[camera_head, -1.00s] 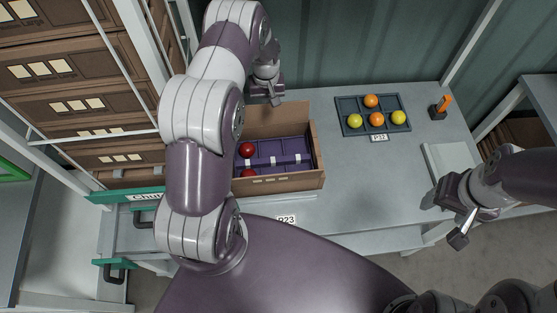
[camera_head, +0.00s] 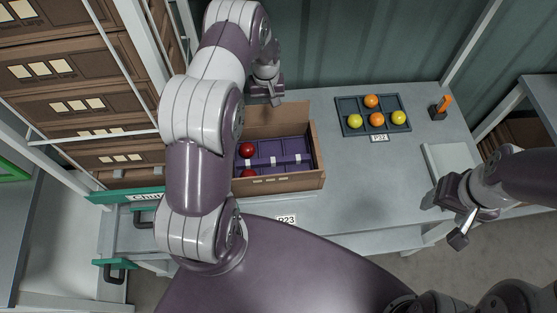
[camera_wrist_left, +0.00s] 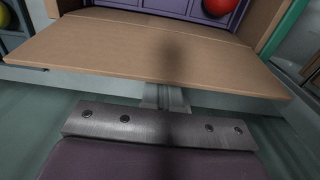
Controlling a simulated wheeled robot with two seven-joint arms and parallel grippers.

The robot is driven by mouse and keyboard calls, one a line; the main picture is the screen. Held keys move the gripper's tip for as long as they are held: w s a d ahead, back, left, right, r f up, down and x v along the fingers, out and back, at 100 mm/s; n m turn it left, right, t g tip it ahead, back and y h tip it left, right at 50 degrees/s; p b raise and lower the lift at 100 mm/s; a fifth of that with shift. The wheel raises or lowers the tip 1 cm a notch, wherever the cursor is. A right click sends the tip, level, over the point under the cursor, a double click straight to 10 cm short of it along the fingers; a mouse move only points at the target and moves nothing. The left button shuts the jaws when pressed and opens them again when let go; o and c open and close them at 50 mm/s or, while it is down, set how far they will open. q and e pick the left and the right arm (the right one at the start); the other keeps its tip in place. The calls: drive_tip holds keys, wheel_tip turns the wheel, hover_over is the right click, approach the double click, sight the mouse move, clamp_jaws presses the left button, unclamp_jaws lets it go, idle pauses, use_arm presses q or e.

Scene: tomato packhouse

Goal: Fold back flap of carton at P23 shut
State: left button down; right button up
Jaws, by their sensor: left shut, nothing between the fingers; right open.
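The open brown carton (camera_head: 308,184) stands on the bench behind the P23 label (camera_head: 286,219). Its purple divider (camera_head: 297,148) holds two visible red tomatoes (camera_head: 247,150); my left arm hides the carton's left part. The back flap (camera_head: 285,117) is unfolded at the far side; in the left wrist view it is a wide brown panel (camera_wrist_left: 150,50) leaning outward from the carton. My left gripper (camera_head: 275,99) is shut and empty behind the flap; in the left wrist view its fingers (camera_wrist_left: 165,97) are at the flap's outer edge, contact unclear. My right gripper (camera_head: 447,218) is open and empty, far to the right.
A dark tray (camera_head: 346,103) with orange and yellow tomatoes sits right of the carton behind a P32-like label. An orange-handled tool in a holder (camera_head: 440,107) and a pale flat pad (camera_head: 450,157) lie farther right. Shelved cartons (camera_head: 60,70) and a metal post stand left. Mid-right bench is clear.

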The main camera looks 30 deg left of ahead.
idle(0.3)
use_arm(q)
drive_tip(key=shift+s+d+r+p, duration=0.2)
drive_tip(key=shift+s+d+p, duration=0.15)
drive_tip(key=shift+s+p, duration=0.15)
drive_tip(key=shift+s+d+r+p, duration=0.2)
drive_tip(key=shift+s+d+p, duration=0.15)
drive_tip(key=shift+s, duration=0.1)
drive_tip(key=s+d+f, duration=0.3)
drive_tip(key=s, duration=0.2)
drive_tip(key=shift+f, duration=0.35)
wheel_tip(320, 180, up, 8)
drive_tip(key=p, duration=0.6)
idle(0.5)
